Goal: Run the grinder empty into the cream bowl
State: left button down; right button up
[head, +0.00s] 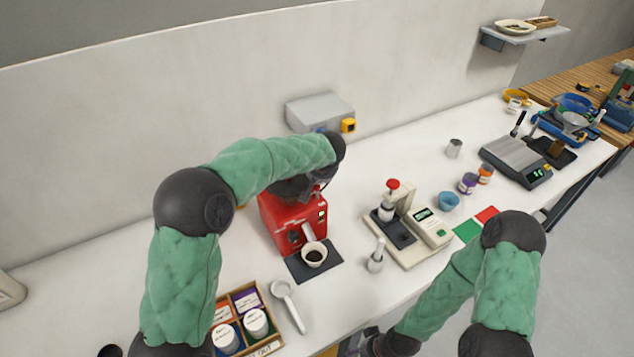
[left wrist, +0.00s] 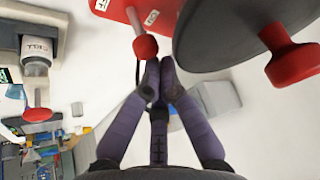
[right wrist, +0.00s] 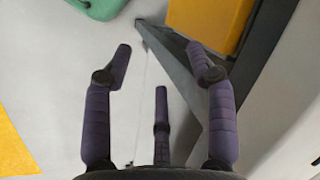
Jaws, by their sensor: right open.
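The red grinder (head: 290,220) stands on the bench, its upper part hidden behind my left arm in the head view. The cream bowl (head: 314,255) sits under the grinder's spout on a dark mat, with dark stuff inside. My left gripper (left wrist: 160,66) is at the top of the grinder. In the left wrist view its fingers are together, with their tips right by a red ball knob (left wrist: 145,47) on a short lever; contact is unclear. A dark round part with a red handle (left wrist: 290,55) is beside it. My right gripper (right wrist: 160,55) is open and empty, low at the bench's front.
A wooden box (head: 262,349) with labelled jars and a white spoon (head: 288,305) lie left of the mat. A pale press-like device (head: 410,235) and a small metal tamper-like piece (head: 376,255) stand to the right. A grey scale (head: 515,160) is farther right.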

pick_arm(q)
jog(key=shift+s+d+t+y+b, duration=0.4)
jog(key=shift+s+t+b, duration=0.3)
jog(key=shift+b, duration=3.3)
jog(key=shift+w+r, duration=0.1)
pick_arm(e)
notch_tip(320, 180, down, 8)
jog(key=shift+f, duration=0.2)
pick_arm(q)
jog(key=shift+r, duration=0.15)
jog(key=shift+r+p, duration=0.4)
jog(key=shift+r, duration=0.25)
pick_arm(e)
jog(key=shift+r, duration=0.3)
pick_arm(q)
jog(key=shift+r, duration=0.1)
